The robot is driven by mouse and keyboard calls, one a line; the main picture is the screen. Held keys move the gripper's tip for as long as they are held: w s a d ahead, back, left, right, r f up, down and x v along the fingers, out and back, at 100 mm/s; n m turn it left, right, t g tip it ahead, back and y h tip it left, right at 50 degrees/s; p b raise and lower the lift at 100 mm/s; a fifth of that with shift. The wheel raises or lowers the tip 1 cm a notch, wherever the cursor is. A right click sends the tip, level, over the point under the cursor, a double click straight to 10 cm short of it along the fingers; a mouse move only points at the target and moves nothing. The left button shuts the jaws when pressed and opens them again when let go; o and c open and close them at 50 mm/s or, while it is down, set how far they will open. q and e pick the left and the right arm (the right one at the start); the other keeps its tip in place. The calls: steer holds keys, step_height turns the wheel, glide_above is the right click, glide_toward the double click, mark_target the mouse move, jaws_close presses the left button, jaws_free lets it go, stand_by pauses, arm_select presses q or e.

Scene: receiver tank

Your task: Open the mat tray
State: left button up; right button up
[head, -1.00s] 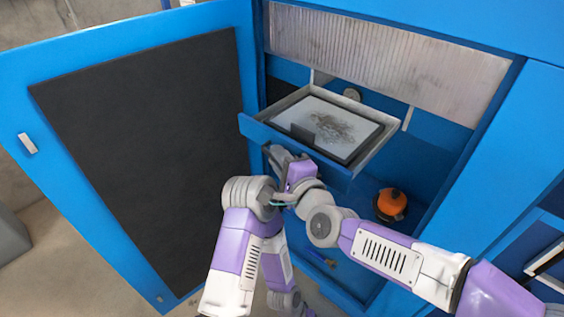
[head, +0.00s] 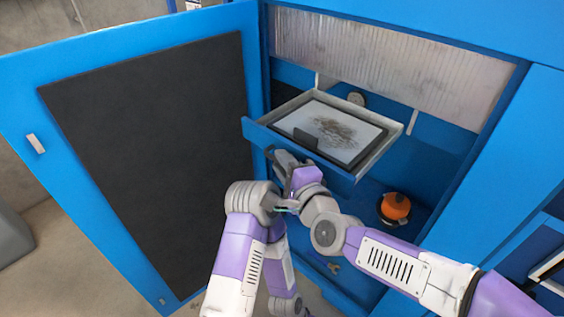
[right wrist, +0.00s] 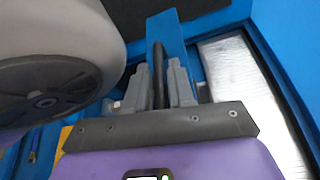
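The mat tray (head: 258,131) is a shallow drawer with a blue front, partly out of the blue cabinet. A dark-framed mat with a brown smudge (head: 337,130) lies in it, with a black tab at its front edge. My right gripper (head: 287,158) is at the tray's front, just below the top edge. In the right wrist view, the right gripper's grey fingers (right wrist: 160,88) stand close on either side of a dark upright bar, the tray's handle, and appear shut on it. My left arm's links show beside the right wrist, but no left gripper fingers show.
A blue cabinet door with a black panel (head: 150,160) stands open at left. An orange pot (head: 396,206) sits on the cabinet floor below and right of the tray. A ribbed grey shutter (head: 390,65) is above the tray. My two arms are close together in front.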

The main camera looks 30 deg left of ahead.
steer(key=v, duration=0.7)
stand_by(0.5)
